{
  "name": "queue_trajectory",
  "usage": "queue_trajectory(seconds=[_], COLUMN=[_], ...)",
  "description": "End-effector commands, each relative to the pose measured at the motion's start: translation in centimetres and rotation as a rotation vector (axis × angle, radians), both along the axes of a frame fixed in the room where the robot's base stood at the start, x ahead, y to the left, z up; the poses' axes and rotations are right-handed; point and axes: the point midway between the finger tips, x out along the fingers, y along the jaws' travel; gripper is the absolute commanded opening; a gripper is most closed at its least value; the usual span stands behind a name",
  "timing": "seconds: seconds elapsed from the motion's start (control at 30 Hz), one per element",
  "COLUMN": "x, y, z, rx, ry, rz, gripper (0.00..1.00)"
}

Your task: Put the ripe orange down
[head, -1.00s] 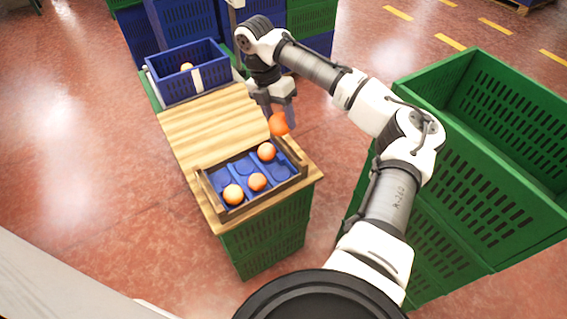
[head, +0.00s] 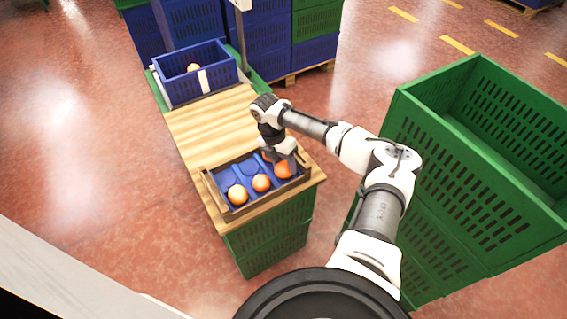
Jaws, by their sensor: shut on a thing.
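The ripe orange (head: 284,169), deeper in colour than the others, is between the fingers of my gripper (head: 281,164), which is shut on it. My gripper points down over the right end of the wooden-framed tray (head: 209,190) with blue compartments. The orange is low, at the tray's near right compartment. I cannot tell whether it touches the bottom. Two paler oranges, one at the near left (head: 237,194) and one in the near middle (head: 261,182), lie in the tray. Another orange (head: 266,156) behind the gripper is mostly hidden.
The tray stands on a wooden tabletop (head: 210,122) above green crates. A blue crate (head: 200,86) with a pale orange fruit (head: 193,67) inside stands at the far end. A large empty green crate (head: 480,165) is at the right. The middle of the tabletop is clear.

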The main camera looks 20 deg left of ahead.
Motion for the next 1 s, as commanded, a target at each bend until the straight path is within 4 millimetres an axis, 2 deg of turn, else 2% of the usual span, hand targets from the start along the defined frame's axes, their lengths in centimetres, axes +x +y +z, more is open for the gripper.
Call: queue_trajectory(seconds=[0.43, 0.47, 0.53, 0.8, 0.93, 1.0], x=[0.0, 0.0, 0.0, 0.0, 0.1, 0.2], y=[0.0, 0.0, 0.0, 0.0, 0.2, 0.5], z=[-0.9, -0.9, -0.9, -0.7, 0.0, 0.9], rx=[0.001, 0.001, 0.001, 0.001, 0.001, 0.003], ry=[0.000, 0.000, -0.001, -0.001, -0.001, -0.002], rz=[0.000, 0.000, 0.000, 0.000, 0.000, 0.000], gripper=[0.27, 0.52, 0.60, 0.60, 0.60, 0.60])
